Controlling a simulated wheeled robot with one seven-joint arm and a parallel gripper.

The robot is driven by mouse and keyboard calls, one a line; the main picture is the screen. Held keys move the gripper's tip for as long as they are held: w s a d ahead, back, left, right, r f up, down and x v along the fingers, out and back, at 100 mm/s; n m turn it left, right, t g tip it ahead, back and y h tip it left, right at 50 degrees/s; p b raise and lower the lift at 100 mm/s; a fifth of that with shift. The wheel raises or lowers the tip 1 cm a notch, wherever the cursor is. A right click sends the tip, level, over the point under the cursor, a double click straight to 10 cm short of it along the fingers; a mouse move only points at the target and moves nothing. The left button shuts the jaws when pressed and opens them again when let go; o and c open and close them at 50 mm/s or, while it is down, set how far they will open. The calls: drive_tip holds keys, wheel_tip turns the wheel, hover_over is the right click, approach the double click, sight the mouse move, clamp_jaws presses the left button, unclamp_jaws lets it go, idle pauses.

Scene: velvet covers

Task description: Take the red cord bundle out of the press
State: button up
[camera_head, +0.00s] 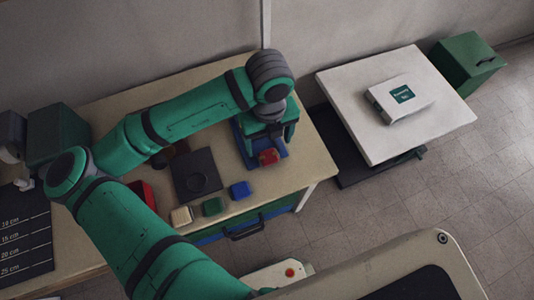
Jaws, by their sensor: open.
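The red cord bundle (268,157) is a small red lump at the front of the blue press (250,158), near the right end of the wooden workbench. My gripper (274,132) is at the end of my green arm, over the press and just behind the bundle in the picture. It is open. The wrist and hand cover the back of the press and most of the fingers. I cannot tell whether the fingers touch the bundle.
A black plate (198,190) lies left of the press. Beige (181,216), green (212,206) and blue (240,190) blocks lie along the bench's front edge. A white table (350,110) with a white box (386,112) stands right, across a floor gap. A green bin (466,65) is beyond.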

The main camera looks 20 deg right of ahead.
sight(270, 159)
wheel_tip(270, 159, down, 4)
drive_tip(key=shift+s+r, duration=0.1)
drive_tip(key=shift+s, duration=0.05)
drive_tip(key=shift+s+d+f, duration=0.1)
drive_tip(key=shift+d+f, duration=0.1)
drive_tip(key=shift+f, duration=2.9)
drive_tip(key=c, duration=1.1)
